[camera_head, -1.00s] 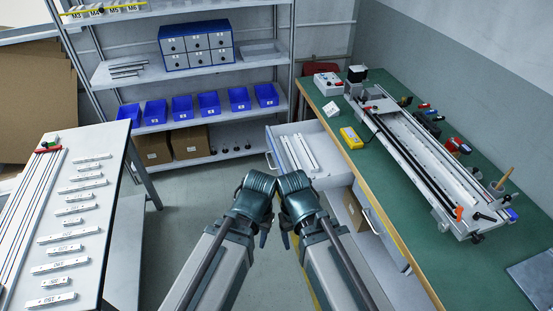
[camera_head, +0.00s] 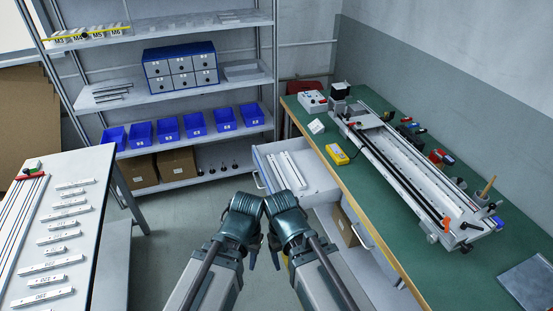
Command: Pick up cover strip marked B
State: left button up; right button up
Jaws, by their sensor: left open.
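Two long white strips lie side by side in the open drawer of the green bench, a left strip (camera_head: 279,170) and a right strip (camera_head: 293,169). No letter B can be read on them at this size. My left gripper (camera_head: 251,257) hangs low in the middle, in front of the drawer and apart from the strips. It is open, with nothing seen in it. My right gripper (camera_head: 276,258) is close beside it, its fingers pointing down. Its jaw gap cannot be made out.
The open drawer (camera_head: 318,187) juts out from the green bench (camera_head: 385,205), which carries a long rail fixture (camera_head: 410,165) and a yellow device (camera_head: 337,154). A white table (camera_head: 88,215) with several labelled strips stands at left. A shelf (camera_head: 190,95) with blue bins stands behind. Floor between is clear.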

aim_at(298, 181)
jog(key=i+j, duration=0.15)
jog(key=i, duration=0.25)
jog(key=i+j, duration=0.15)
jog(key=i, duration=0.25)
jog(key=i+j, duration=0.15)
jog(key=i, duration=0.3)
jog(key=i+z, duration=0.15)
jog(key=z, duration=1.6)
